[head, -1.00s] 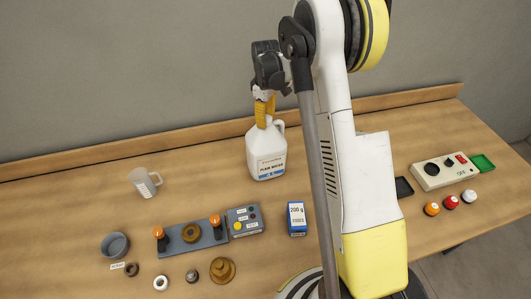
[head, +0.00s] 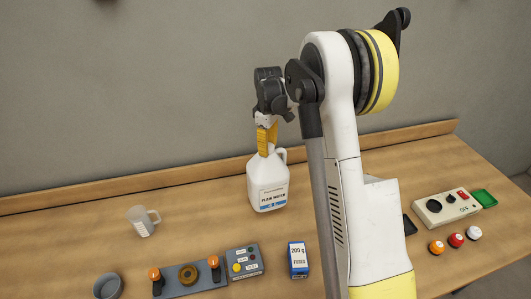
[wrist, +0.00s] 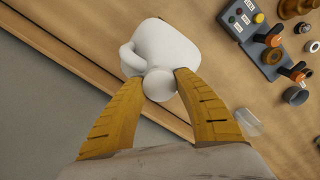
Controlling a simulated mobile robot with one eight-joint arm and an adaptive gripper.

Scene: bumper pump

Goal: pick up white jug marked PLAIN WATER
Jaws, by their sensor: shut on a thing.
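The white jug (head: 267,185) has a black label reading PLAIN WATER with a blue band. It is upright near the back of the table in the head view. My gripper (head: 267,135) comes down on it from above, its yellow fingers shut on the top. In the wrist view the two fingertips (wrist: 160,82) press on either side of the round white cap, and the jug's body (wrist: 172,48) and side handle show beyond. I cannot tell for sure whether the jug's base is clear of the table.
A clear measuring cup (head: 141,221) stands to the left. In front are a grey fixture with orange knobs (head: 188,278), a grey button box (head: 244,262) and a blue 200 g box (head: 298,260). A white switch box (head: 446,206) is at right. A wooden ledge (head: 180,180) runs behind.

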